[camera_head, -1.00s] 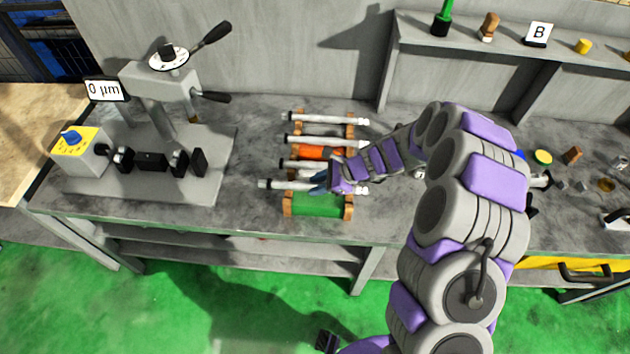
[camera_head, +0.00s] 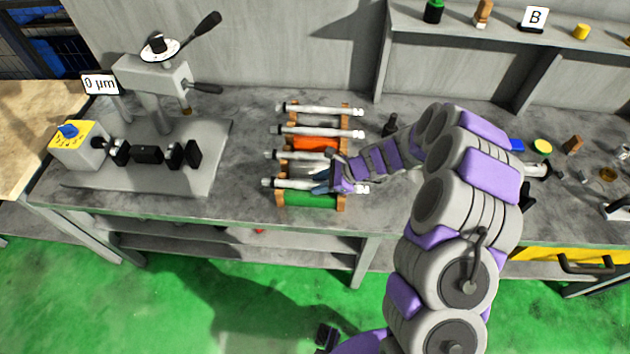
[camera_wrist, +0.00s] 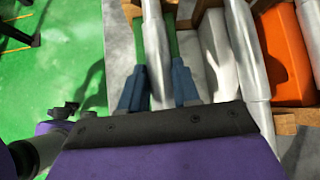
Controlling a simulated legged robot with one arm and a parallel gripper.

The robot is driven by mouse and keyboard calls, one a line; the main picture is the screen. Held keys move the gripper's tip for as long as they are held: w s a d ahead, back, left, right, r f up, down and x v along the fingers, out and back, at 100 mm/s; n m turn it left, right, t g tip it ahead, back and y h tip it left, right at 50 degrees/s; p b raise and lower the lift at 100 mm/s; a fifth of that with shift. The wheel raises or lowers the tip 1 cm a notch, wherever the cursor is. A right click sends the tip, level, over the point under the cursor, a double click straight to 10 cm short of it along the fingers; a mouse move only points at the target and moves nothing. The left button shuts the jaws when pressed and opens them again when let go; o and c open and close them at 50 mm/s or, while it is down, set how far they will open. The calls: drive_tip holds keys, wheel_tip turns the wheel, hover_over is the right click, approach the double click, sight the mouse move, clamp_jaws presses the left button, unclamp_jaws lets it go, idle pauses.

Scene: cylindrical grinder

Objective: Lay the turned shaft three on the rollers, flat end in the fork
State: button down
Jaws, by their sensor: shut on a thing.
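Several pale metal shafts lie side by side across a wooden rack (camera_head: 341,202). My gripper (camera_head: 321,184) is shut on the front shaft (camera_head: 292,183), over the rack's green part (camera_head: 308,200). In the wrist view the blue fingers (camera_wrist: 158,85) stand on both sides of this shaft (camera_wrist: 154,35). I cannot tell whether it rests on the rack or is just above it. I see no number on any shaft. On the left, a measuring stand (camera_head: 150,75) has black supports (camera_head: 147,155) on its base plate; its rollers and fork are too small to tell apart.
A yellow-topped box with a blue knob (camera_head: 70,133) stands left of the supports. A display (camera_head: 100,84) reads 0 µm. The stand's levers (camera_head: 205,88) reach toward the rack. Bare bench lies between the base plate and rack. Small parts lie at right, below a shelf (camera_head: 500,30).

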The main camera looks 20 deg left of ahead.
drive_tip(key=shift+r, duration=0.15)
drive_tip(key=shift+s+a+f, duration=0.1)
drive_tip(key=shift+a+f, duration=0.1)
drive_tip(key=shift+a, duration=0.7)
drive_tip(key=c, duration=1.1)
unclamp_jaws()
drive_tip(key=shift+a+f, duration=0.1)
drive_tip(key=shift+a, duration=0.25)
drive_tip(key=shift+o, duration=0.8)
drive_tip(key=shift+d, duration=0.15)
drive_tip(key=shift+o, duration=1)
drive_tip(key=shift+d+r, duration=0.2)
drive_tip(key=shift+d, duration=0.7)
drive_tip(key=shift+a+r, duration=0.1)
drive_tip(key=shift+r, duration=0.15)
drive_tip(key=shift+p+v, duration=1.9)
drive_tip(key=shift+v, duration=6.85)
drive_tip(key=s+d+r+n+g+h, duration=0.1)
drive_tip(key=s+d+r+n+h, duration=0.2)
drive_tip(key=s+r+n, duration=0.75)
drive_tip(key=s+d+r+n+h, duration=0.2)
drive_tip(key=s+d, duration=0.5)
drive_tip(key=s, duration=0.5)
drive_tip(key=s+d+r+n+h, duration=0.2)
drive_tip(key=s+d, duration=0.5)
drive_tip(key=s, duration=0.5)
drive_tip(key=shift+s+d+r+h, duration=0.3)
drive_tip(key=shift+r+h, duration=0.4)
drive_tip(key=shift+h, duration=0.4)
